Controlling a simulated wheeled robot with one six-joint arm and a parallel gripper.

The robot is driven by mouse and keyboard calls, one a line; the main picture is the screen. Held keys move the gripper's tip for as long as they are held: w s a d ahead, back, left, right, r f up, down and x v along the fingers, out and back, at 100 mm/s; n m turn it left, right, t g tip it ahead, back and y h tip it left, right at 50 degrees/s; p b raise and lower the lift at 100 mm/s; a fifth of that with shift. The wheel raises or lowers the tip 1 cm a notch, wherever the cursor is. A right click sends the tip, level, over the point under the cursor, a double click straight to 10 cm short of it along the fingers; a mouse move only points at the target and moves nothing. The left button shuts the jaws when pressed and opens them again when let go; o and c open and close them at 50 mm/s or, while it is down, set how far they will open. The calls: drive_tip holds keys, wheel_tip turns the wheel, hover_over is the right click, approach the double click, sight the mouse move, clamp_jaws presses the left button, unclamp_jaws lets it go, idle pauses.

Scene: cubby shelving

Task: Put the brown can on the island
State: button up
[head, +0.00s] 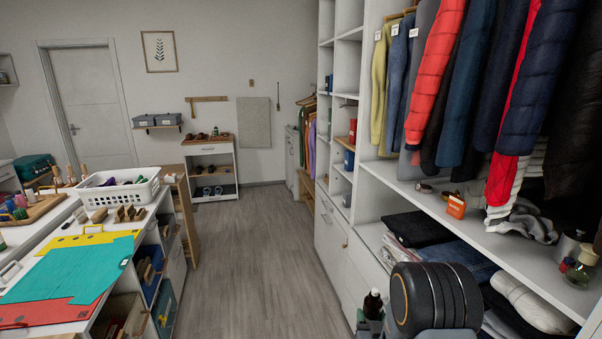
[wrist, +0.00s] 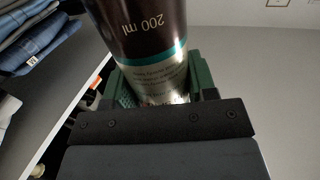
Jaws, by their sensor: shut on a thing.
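The brown can (wrist: 150,35) is dark brown with a teal band, a silver lower part and "200 ml" printed upside down in the wrist view. My gripper (wrist: 163,85) is shut on it, with green finger pads on both sides. In the head view the can (head: 372,302) shows small and dark at the bottom, beside my black arm link, in front of the right shelving. The island (head: 150,212) is the white-topped cubby unit at the left, well away from my gripper.
A white basket (head: 117,190), teal mat (head: 80,268), yellow mat (head: 98,239) and red mat (head: 40,314) cover much of the island top. Open wood floor (head: 240,270) lies between island and shelving. Hanging jackets (head: 435,70) and folded clothes (head: 420,228) fill the right shelves.

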drive_tip(key=shift+n+y, duration=0.4)
drive_tip(key=shift+y, duration=0.2)
drive_tip(key=a+f, duration=0.1)
drive_tip(key=f, duration=0.1)
drive_tip(key=s+f, duration=0.1)
drive_tip(key=f, duration=0.2)
drive_tip(key=s+a+f, duration=0.1)
drive_tip(key=f, duration=0.1)
drive_tip(key=shift+s+a+f, duration=0.2)
drive_tip(key=shift+a, duration=0.1)
